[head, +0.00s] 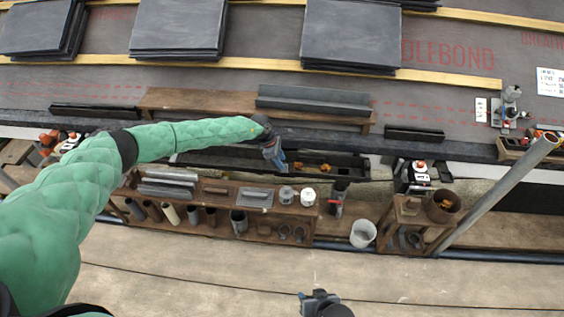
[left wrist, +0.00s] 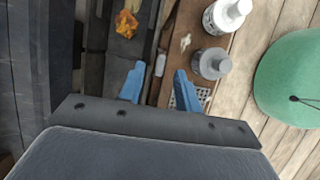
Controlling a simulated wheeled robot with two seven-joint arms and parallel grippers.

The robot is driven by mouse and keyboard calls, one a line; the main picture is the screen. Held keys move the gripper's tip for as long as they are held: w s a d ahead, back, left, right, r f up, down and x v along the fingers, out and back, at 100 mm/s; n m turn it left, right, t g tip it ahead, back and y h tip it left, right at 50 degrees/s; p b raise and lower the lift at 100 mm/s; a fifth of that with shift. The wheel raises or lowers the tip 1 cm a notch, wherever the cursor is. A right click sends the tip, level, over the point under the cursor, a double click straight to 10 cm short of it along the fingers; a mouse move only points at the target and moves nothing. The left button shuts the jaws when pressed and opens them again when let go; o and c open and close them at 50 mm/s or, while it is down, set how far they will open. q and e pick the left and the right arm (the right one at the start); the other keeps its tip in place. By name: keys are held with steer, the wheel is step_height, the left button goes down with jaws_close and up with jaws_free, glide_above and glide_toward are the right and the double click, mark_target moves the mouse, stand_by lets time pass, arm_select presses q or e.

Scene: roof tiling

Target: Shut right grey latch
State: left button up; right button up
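My left gripper (head: 276,160) reaches down over the dark gutter (head: 229,160) at the roof edge. In the left wrist view its two blue fingers (left wrist: 160,84) are apart, with nothing clearly held. A small pale grey piece (left wrist: 160,64) with a reddish end shows between and beyond the fingertips, beside the dark gutter (left wrist: 121,55). I cannot tell whether it is the right grey latch, and I cannot make out that latch elsewhere. My right gripper (head: 318,296) is low at the bottom edge, away from the bench; its fingers are too unclear to judge.
Orange leaves (head: 299,167) lie in the gutter. A wooden bench (head: 222,213) with cans, bottles and pipe pieces stands below it. A white bucket (head: 362,233) and a slanted grey pole (head: 497,193) are to the right. Slate stacks (head: 351,34) lie on the roof. The front floor is mostly clear.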

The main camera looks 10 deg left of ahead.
arm_select(q)
steer(key=shift+x, duration=0.85)
steer(key=shift+c, duration=0.2)
steer(key=shift+d, duration=0.1)
jaws_close()
